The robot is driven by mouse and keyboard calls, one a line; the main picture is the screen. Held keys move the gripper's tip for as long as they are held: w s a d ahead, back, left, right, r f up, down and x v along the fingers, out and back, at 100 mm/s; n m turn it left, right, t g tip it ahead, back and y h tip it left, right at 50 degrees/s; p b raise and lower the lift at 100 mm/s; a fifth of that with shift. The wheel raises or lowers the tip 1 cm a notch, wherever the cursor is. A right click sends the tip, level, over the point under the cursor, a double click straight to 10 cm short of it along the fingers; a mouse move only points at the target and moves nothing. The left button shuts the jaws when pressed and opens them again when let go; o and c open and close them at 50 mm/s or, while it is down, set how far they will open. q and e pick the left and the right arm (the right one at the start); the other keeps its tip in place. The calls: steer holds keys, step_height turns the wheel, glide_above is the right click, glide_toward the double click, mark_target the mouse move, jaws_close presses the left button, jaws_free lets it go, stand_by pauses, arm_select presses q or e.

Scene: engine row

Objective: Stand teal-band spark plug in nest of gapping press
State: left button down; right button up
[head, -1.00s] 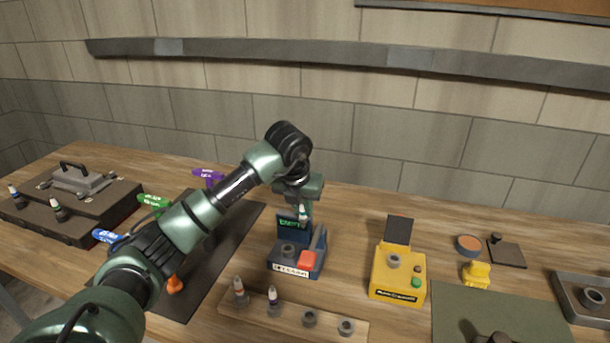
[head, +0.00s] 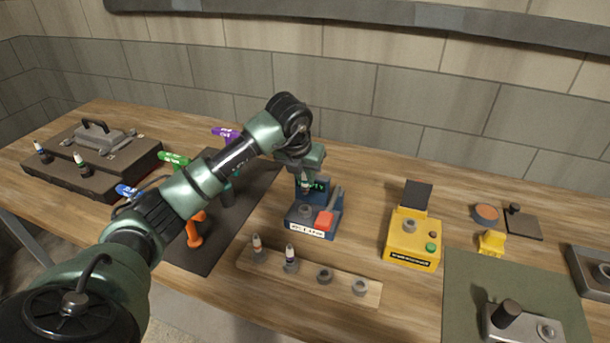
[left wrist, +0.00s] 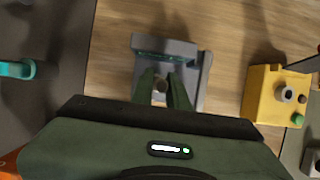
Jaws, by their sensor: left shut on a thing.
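My left gripper (head: 305,181) is shut on a spark plug (head: 306,184), whose pale body shows small between the fingers in the head view. I cannot make out its band colour. The gripper is above the blue press (head: 313,228), which has a red block, a grey lever, a small screen and a round grey nest (head: 305,211). In the left wrist view the fingers (left wrist: 162,92) point down over the press (left wrist: 203,75), with the plug's dark end between them. The nest is hidden there. My right gripper is not in view.
A wooden rack (head: 341,284) in front holds two plugs and two empty sockets. A yellow device (head: 412,250) stands to the right, beside a green mat (head: 465,285). A dark case (head: 60,178) and several coloured-handled tools lie left. Bare wood lies between the press and yellow device.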

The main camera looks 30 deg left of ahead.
mark_target(304, 190)
arm_select(q)
steer(key=shift+f+b, duration=0.5)
steer(key=shift+f, duration=0.25)
steer(key=shift+f+b, duration=0.8)
steer(key=shift+f, duration=0.25)
steer(key=shift+f+b, duration=0.8)
steer(key=shift+f, duration=0.25)
steer(key=shift+f+b, duration=0.4)
steer(key=shift+f, duration=0.15)
steer(key=c, duration=1.3)
jaws_free()
steer(key=shift+r, duration=0.1)
